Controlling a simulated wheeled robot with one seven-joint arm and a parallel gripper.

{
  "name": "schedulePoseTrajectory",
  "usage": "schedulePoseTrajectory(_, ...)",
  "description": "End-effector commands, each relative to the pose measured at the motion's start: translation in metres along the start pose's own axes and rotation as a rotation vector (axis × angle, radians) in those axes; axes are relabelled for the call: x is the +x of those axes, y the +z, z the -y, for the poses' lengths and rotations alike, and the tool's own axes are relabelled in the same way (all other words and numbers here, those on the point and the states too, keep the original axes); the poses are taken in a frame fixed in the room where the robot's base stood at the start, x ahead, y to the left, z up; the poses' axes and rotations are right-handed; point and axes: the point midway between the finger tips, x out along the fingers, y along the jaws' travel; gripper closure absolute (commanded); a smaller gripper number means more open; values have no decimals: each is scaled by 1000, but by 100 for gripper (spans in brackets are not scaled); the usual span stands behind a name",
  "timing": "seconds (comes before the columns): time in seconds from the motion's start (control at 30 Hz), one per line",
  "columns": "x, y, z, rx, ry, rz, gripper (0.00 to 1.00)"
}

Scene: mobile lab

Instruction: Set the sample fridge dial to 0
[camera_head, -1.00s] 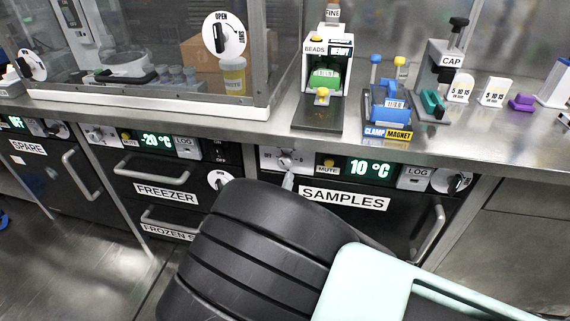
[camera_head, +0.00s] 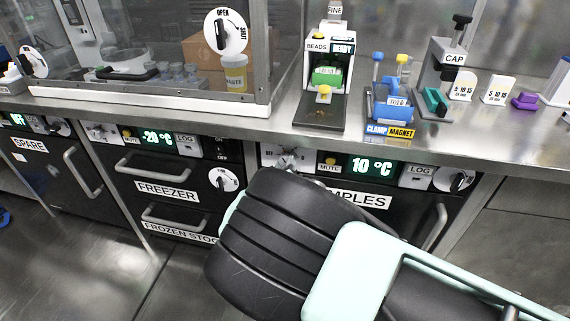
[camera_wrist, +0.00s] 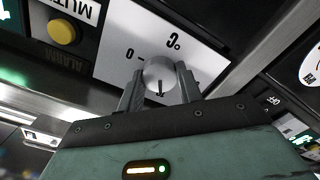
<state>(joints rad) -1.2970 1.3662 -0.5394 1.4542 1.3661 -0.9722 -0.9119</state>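The sample fridge's temperature dial (camera_wrist: 159,74) is a small round silver knob on a white panel (camera_wrist: 120,40). The wrist view shows it upside down, with a dark pointer line toward the picture's bottom and a printed 0 to its left. My gripper (camera_wrist: 159,72) has one finger against each side of the knob, with no clear gap. In the head view the dial (camera_head: 286,161) is partly hidden behind my gripper and wrist. The samples fridge (camera_head: 400,215) has a green display (camera_head: 371,167) reading 10 °C. My arm partly covers its SAMPLES label.
A yellow mute button (camera_wrist: 62,31) sits beside the dial panel. A freezer (camera_head: 165,190) reading -20 °C stands to the left with protruding handles. The steel counter edge (camera_head: 330,140) runs just above the dial. The fridge's handle (camera_head: 435,228) sticks out at right.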

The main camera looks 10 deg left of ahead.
Motion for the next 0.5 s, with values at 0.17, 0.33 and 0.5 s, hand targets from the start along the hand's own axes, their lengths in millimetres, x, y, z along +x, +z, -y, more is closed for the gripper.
schedulePoseTrajectory(0.17, 0, 0, 0, 2, 0, 0, 87)
schedulePoseTrajectory(0.33, 0, 1, 0, 29, 0, 0, 87)
schedulePoseTrajectory(0.5, 0, 1, 0, 107, 1, 2, 87)
